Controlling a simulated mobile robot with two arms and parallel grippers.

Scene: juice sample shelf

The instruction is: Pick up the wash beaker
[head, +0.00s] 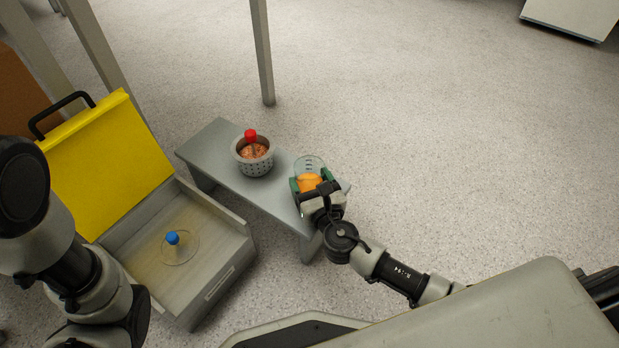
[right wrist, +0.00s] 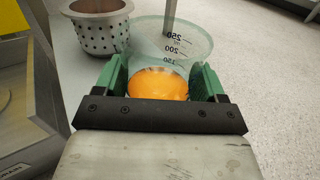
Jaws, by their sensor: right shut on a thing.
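The wash beaker is a clear beaker (head: 309,165) with dark volume marks and orange liquid in it, at the right end of the low grey bench (head: 222,142) in the head view. In the right wrist view the beaker (right wrist: 172,42) stands between the green finger pads, its marks facing me. My right gripper (head: 311,184) is shut on the beaker from the near side; it also fills the lower middle of the right wrist view (right wrist: 155,85). I cannot tell whether the beaker's base touches the bench. My left arm shows at the left edge of the head view, its gripper not visible.
A perforated metal basket (head: 254,165) with orange-brown contents and a red-knobbed item (head: 250,136) stands left of the beaker. A grey box (head: 219,272) with a raised yellow lid (head: 105,165) holds a clear disc with a blue knob (head: 172,238).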

